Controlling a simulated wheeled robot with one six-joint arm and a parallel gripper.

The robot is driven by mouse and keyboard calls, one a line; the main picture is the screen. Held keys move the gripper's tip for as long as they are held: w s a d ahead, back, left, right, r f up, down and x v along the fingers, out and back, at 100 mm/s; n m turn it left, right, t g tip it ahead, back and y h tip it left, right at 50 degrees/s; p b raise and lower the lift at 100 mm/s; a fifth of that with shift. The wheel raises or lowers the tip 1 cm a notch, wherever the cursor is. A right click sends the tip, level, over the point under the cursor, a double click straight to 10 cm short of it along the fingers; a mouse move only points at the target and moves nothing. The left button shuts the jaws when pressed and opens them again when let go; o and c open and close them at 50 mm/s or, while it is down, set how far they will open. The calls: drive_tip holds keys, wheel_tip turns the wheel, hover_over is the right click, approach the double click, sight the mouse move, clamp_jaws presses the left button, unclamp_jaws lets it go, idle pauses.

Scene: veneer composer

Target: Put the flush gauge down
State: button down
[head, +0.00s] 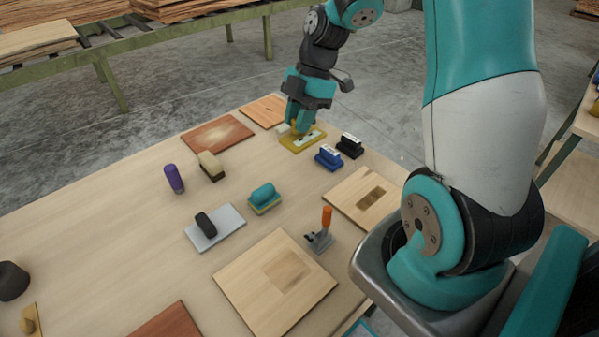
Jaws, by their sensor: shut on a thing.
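My gripper (298,118) is at the far end of the table, pointing down and shut on a yellow piece that I take for the flush gauge (309,141). The gauge has a flat yellow base with a pale patch, and its upper part is between the fingers. The fingers hide part of it. It is at the surface of the wooden table (130,222), but I cannot tell whether it touches the wood or hangs just above it.
Blue (328,157) and black (350,145) stamp-like blocks stand close to the right of the gauge. An orange-brown panel (264,111) and a reddish panel (217,135) lie to its left. An orange-handled clamp (321,238) and several hand tools stand nearer. The table's left middle is clear.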

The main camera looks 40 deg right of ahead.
wheel_tip(320, 180, down, 14)
idle(0.4)
drive_tip(key=c, duration=1)
unclamp_jaws()
drive_tip(key=shift+f, duration=0.1)
